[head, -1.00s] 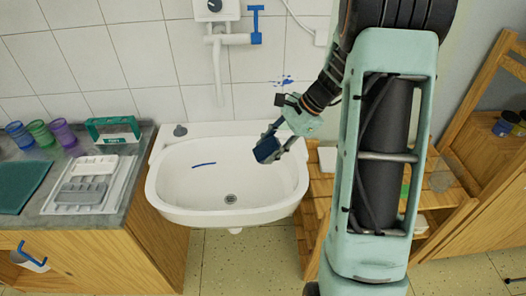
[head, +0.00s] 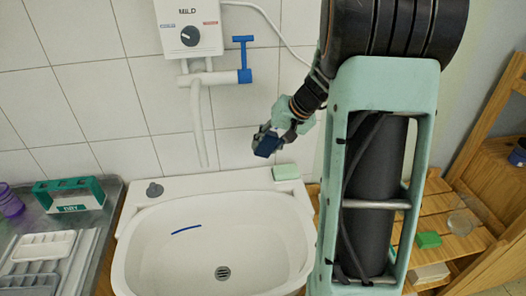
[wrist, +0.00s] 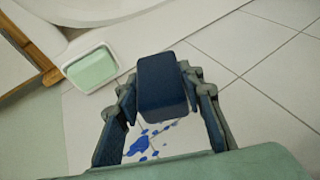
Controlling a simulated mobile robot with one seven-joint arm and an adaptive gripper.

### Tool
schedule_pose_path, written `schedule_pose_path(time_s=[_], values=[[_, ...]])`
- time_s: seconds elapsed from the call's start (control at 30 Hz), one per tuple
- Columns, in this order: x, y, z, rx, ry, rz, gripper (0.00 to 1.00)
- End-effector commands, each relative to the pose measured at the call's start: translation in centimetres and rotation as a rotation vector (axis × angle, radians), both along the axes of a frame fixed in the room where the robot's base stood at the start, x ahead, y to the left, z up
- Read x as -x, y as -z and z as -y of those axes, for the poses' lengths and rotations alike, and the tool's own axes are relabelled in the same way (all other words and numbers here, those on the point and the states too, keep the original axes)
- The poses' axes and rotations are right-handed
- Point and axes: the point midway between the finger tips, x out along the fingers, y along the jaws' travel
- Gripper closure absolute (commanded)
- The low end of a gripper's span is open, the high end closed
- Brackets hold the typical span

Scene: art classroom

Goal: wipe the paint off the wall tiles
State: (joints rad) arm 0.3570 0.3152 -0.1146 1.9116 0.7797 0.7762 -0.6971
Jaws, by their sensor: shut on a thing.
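My gripper (head: 277,141) is shut on a dark blue sponge-like block (head: 266,144), held up near the tiled wall above the sink's back right corner. The block also shows between the fingers in the wrist view (wrist: 162,85). Blue paint spots (wrist: 150,140) lie on the white wall tiles (wrist: 265,75) beneath the gripper in the wrist view, apart from the block as far as I can see. In the head view my arm hides that patch of wall. A blue streak (head: 186,229) marks the inside of the white sink (head: 265,235).
A green soap-like bar (head: 286,172) sits on the sink's back right rim. A water heater (head: 188,28), a blue-handled tap (head: 244,60) and a white pipe (head: 197,120) are on the wall. A green box (head: 70,194) and a white tray (head: 42,247) stand on the left counter.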

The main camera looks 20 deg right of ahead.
Motion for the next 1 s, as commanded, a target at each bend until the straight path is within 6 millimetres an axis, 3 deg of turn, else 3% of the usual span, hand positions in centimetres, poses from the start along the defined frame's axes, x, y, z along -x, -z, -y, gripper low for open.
schedule_pose_path(time_s=[0.6,1.0], values=[[-5.0,-0.3,1.1,0.001,-0.011,0.006,0.8],[-6.0,-0.1,1.2,0.001,-0.01,0.007,0.8]])
